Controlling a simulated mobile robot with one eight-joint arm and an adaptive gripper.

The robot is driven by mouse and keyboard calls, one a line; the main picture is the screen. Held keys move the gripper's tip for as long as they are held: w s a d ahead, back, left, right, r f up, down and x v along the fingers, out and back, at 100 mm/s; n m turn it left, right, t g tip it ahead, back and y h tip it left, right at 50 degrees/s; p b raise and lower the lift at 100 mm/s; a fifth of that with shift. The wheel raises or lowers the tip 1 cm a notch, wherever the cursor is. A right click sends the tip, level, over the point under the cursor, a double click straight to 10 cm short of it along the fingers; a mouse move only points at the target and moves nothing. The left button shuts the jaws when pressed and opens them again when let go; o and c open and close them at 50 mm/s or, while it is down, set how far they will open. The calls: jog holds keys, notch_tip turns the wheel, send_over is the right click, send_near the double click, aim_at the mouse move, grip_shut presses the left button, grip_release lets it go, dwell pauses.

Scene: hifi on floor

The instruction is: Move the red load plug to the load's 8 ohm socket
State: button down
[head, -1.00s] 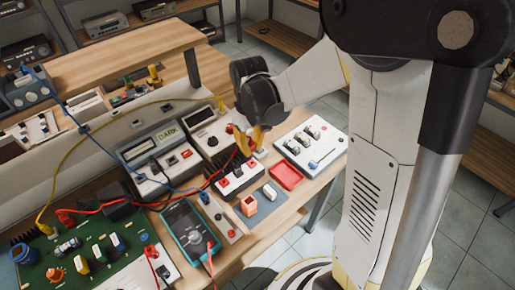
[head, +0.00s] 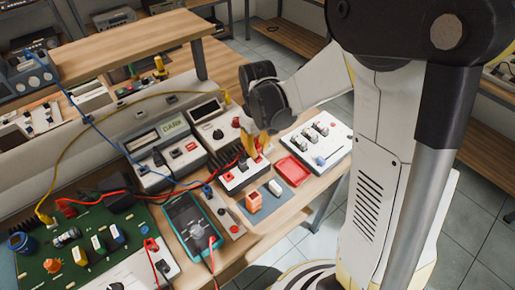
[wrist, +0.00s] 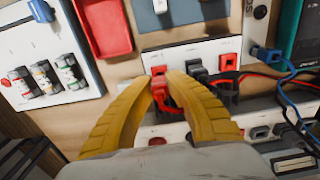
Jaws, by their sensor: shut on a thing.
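My gripper (wrist: 160,100) has yellow curved fingers closed around the red load plug (wrist: 160,92), which shows between the fingertips in the wrist view. The plug is at the front edge of the white load box (wrist: 180,53), near its left end there; I cannot tell whether it is seated in a socket. A red socket (wrist: 228,62) and a black plug (wrist: 196,68) are to its right. The socket labels are not readable. In the head view my gripper (head: 258,148) is over the right end of the load box (head: 240,181), and its fingers hide much of the plug.
A red tray (head: 293,170) and a white switch panel (head: 318,139) lie right of the load box. A teal multimeter (head: 190,225) and a green circuit board (head: 85,245) are to the left. Red, blue and black leads run close behind the gripper.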

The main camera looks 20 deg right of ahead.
jog(key=shift+f+b, duration=1)
dwell(3.2)
jog(key=c, duration=1.4)
grip_release()
notch_tip(320, 180, up, 12)
jog(key=shift+f, duration=0.1)
jog(key=shift+r+p, duration=2.1)
jog(key=shift+r, duration=0.5)
